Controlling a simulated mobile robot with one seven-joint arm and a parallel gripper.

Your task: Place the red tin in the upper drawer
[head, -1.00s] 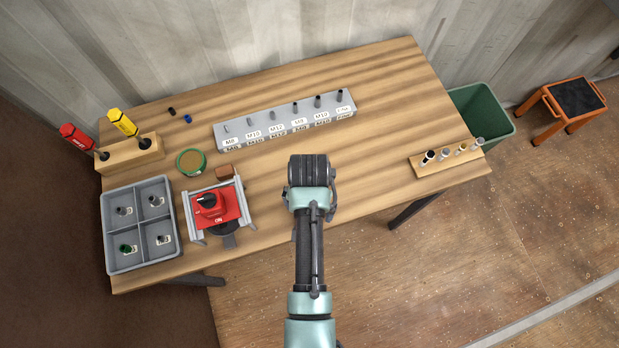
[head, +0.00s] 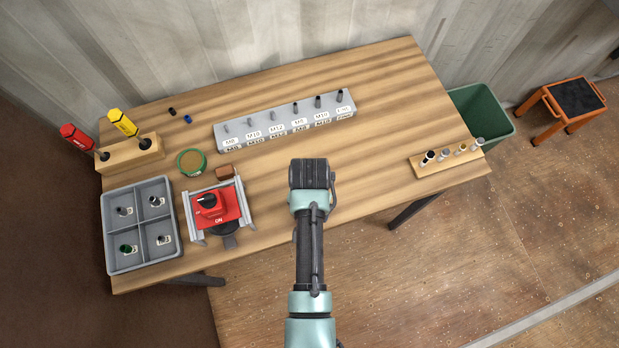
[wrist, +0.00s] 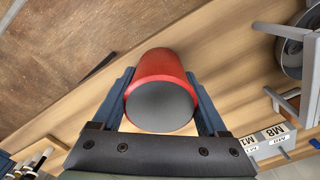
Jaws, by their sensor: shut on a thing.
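In the wrist view the red tin (wrist: 161,66) is between the two fingers of my gripper (wrist: 161,105). The fingers are shut on its sides, and its grey round end faces the camera. In the head view my arm reaches over the front middle of the wooden table (head: 390,100); its own links hide the fingers and the tin there. No drawer can be made out in either view.
A grey labelled block with pegs (head: 285,121) stands at the table's middle back. A red switch unit (head: 218,206) and a grey divided tray (head: 140,225) are at left. A small wooden rack (head: 447,159) is at right. A green bin (head: 484,112) and an orange stool (head: 562,104) stand beyond.

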